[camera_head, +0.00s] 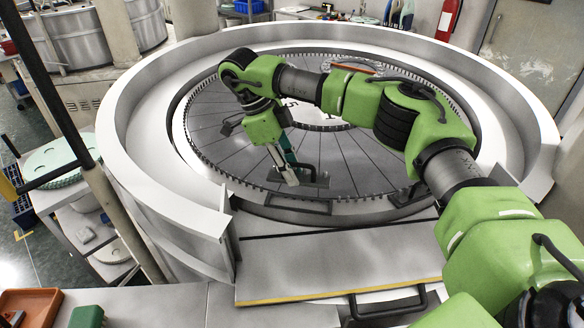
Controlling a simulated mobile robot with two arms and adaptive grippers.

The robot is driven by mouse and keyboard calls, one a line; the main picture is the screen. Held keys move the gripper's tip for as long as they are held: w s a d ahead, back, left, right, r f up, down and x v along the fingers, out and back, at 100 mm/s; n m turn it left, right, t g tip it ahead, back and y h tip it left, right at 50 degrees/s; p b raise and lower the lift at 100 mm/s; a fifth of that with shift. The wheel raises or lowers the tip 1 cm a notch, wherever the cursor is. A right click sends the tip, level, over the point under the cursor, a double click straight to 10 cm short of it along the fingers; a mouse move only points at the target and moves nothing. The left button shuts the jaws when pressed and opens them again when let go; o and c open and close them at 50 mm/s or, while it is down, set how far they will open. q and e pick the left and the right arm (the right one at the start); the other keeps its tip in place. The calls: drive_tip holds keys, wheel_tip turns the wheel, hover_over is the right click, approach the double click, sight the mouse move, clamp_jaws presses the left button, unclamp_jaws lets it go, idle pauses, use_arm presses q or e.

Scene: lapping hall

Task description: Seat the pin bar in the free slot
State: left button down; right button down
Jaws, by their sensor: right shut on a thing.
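My right gripper (290,176) reaches in from the right on its green arm and hangs over the near part of the round lapping plate (235,150). It is shut on a small dark grey piece, which I take for the pin bar (318,181); the fingers partly hide it. The piece is inside the toothed ring (365,198), apart from its near edge as far as I can tell. A dark recess-like stretch (300,206) shows at the near edge of the ring; whether it is the free slot I cannot tell. My left gripper is not in view.
A wide pale rim (135,170) surrounds the plate. In front is a flat metal ledge (330,260) with a yellow edge and black handle. An orange tray (30,303) and a green block (87,316) lie at lower left. A post stands at left.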

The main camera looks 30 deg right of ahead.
wheel_tip(320, 180, down, 2)
drive_tip(key=shift+f+b, duration=0.1)
drive_tip(key=shift+b, duration=0.5)
drive_tip(key=shift+f+b, duration=0.85)
drive_tip(key=shift+f, duration=0.7)
drive_tip(key=shift+f+b, duration=0.7)
drive_tip(key=shift+f, duration=0.45)
drive_tip(key=c, duration=1.6)
unclamp_jaws()
drive_tip(key=shift+s, duration=0.1)
drive_tip(key=v, duration=1.2)
drive_tip(key=shift+f, duration=0.1)
